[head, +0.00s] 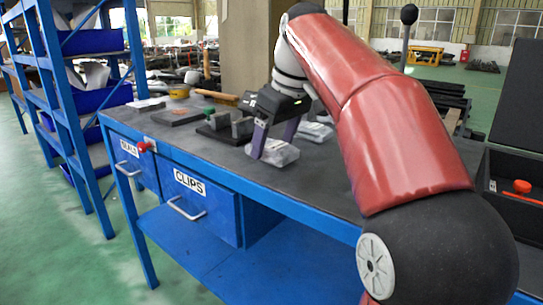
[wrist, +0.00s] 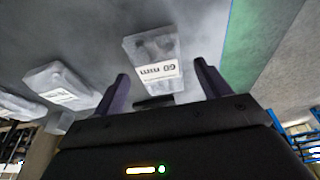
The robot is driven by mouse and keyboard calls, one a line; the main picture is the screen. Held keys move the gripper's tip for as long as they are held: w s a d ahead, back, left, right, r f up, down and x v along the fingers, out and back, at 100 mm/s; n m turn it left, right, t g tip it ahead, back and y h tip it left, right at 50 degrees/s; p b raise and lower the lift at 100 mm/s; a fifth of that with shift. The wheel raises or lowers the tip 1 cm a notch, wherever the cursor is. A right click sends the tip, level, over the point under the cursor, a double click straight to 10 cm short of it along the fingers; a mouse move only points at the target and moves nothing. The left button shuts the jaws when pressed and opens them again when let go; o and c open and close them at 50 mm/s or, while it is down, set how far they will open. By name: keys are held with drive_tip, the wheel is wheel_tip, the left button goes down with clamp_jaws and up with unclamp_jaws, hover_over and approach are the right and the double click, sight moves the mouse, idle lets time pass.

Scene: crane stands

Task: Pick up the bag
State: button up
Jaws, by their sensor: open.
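A clear plastic bag with a white label reading "60 mm" (wrist: 155,65) lies on the dark bench top, just beyond and between my fingers in the wrist view. In the head view this bag (head: 280,154) lies below my gripper (head: 273,146). My gripper is open, its two purple fingers spread and pointing down at the bag; it also shows in the wrist view (wrist: 162,82). I cannot tell whether the fingers touch the bag. Its contents are blurred.
More clear labelled bags (wrist: 62,84) lie to the left in the wrist view; one (head: 316,132) shows behind my gripper in the head view. Dark metal blocks (head: 225,128) and a hammer (head: 222,97) are on the bench (head: 330,180). A blue shelf rack (head: 75,100) stands left.

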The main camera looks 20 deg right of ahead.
sight(273, 145)
drive_tip(key=shift+w+a+f, duration=0.1)
drive_tip(key=shift+w+f, duration=0.05)
drive_tip(key=shift+f, duration=0.55)
drive_tip(key=c, duration=1.2)
wheel_tip(273, 145, up, 8)
drive_tip(key=shift+w+f+p, duration=0.1)
drive_tip(key=shift+f+p, duration=0.1)
drive_tip(key=shift+p, duration=1.05)
drive_tip(key=shift+r, duration=1.25)
